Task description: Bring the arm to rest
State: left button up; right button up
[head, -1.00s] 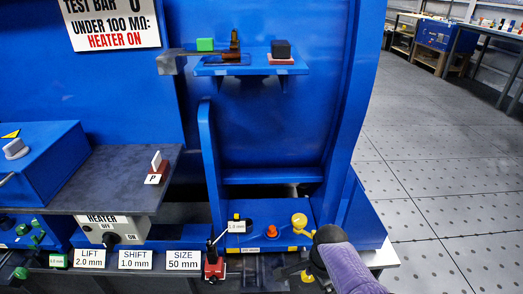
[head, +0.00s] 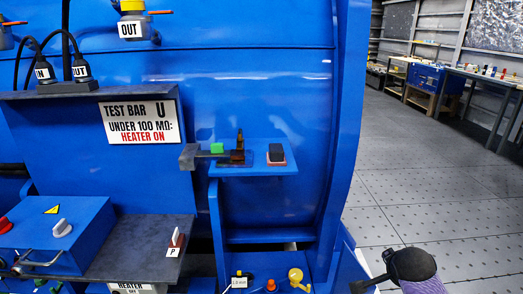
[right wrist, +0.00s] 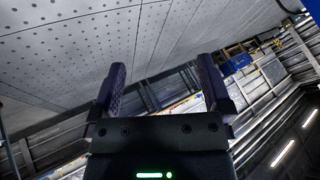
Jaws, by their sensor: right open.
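My right arm (head: 412,268) comes in at the bottom right of the head view, with a dark wrist and a purple link. Its fingers there are mostly cut off or hidden. In the right wrist view my right gripper (right wrist: 160,90) has its two purple fingers apart with nothing between them. Beyond the fingers are the perforated grey floor and metal wall framing. The gripper touches nothing that I can see. My left gripper is not in view.
A blue machine frame (head: 340,130) stands left of my right arm. A yellow knob (head: 296,275) is near the bottom. Open floor (head: 440,190) lies to the right, with workbenches behind.

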jog(key=w+a+r+n+t+y+b, duration=0.15)
jog(key=w+r+n+t, duration=0.25)
jog(key=r+n+t, duration=0.4)
jog(key=w+a+r+n+t+y, duration=0.1)
jog(key=w+a+r+n+t, duration=0.3)
jog(key=n, duration=0.6)
jog(key=s+f+g, duration=0.3)
jog(key=s+f, duration=0.4)
jog(key=f, duration=0.4)
jog(key=s+f+m+g, duration=0.1)
jog(key=s+f+g, duration=0.3)
jog(key=s+f, duration=0.5)
jog(key=s+f+g, duration=0.3)
jog(key=s+f, duration=0.3)
jog(key=f, duration=0.7)
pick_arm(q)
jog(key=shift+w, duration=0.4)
pick_arm(e)
jog(key=s+a+f+g, duration=0.1)
jog(key=s+f+g, duration=0.2)
jog(key=s, duration=0.9)
jog(key=s+a+f+g, duration=0.1)
jog(key=s+f+g, duration=0.2)
jog(key=s, duration=0.9)
jog(key=s+a+f+g, duration=0.1)
jog(key=s+f+g, duration=0.2)
jog(key=s, duration=0.9)
jog(key=shift+f, duration=0.85)
